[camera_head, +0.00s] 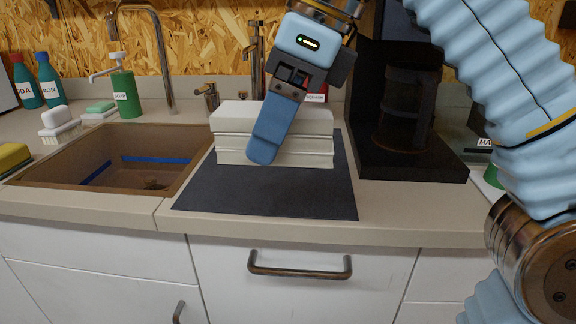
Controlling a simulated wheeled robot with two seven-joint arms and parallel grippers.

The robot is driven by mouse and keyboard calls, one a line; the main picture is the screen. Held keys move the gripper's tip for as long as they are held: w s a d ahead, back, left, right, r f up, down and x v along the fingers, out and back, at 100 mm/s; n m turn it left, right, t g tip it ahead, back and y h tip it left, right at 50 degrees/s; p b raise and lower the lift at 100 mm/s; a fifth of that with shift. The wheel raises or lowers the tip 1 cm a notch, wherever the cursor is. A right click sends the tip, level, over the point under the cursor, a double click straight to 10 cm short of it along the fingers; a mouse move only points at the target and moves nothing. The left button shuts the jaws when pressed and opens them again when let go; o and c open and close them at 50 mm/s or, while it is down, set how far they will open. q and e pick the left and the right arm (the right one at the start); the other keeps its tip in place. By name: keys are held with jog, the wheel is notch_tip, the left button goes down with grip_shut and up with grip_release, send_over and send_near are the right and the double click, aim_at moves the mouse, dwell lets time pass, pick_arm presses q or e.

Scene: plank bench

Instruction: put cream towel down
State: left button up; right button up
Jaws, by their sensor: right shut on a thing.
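The cream towel (310,148) is a folded, layered stack on the dark mat (270,198) to the right of the sink. My right gripper (268,150) reaches down from above and is shut on the towel, with a blue finger across its front face. The other finger is hidden behind the towel. The towel's lower edge looks level with the mat, but I cannot tell whether it bears on it. My left gripper is not in view.
A sink (110,165) lies to the left, with a faucet (160,60) and a green soap bottle (125,93) behind it. A black coffee machine (415,160) stands close on the right. The mat's front part is bare. A drawer handle (300,273) sits below the counter edge.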

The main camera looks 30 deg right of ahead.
jog(key=w+d+f, duration=0.4)
jog(key=w+d, duration=0.2)
send_over(295, 185)
jog(key=s, duration=0.1)
jog(key=f, duration=0.4)
jog(key=shift+s+d+f, duration=0.15)
jog(key=shift+d+f, duration=0.15)
jog(key=shift+f, duration=0.05)
jog(key=shift+d+f, duration=0.15)
jog(key=shift+f, duration=0.1)
jog(key=shift+w+d+f, duration=0.1)
jog(key=shift+w+f, duration=0.05)
jog(key=shift+f, duration=0.8)
jog(key=shift+w+d+f, duration=0.1)
jog(key=shift+w+f, duration=0.05)
jog(key=shift+f, duration=0.75)
jog(key=shift+f, duration=0.2)
jog(key=o, duration=1.2)
jog(key=shift+c, duration=0.2)
jog(key=shift+r, duration=0.1)
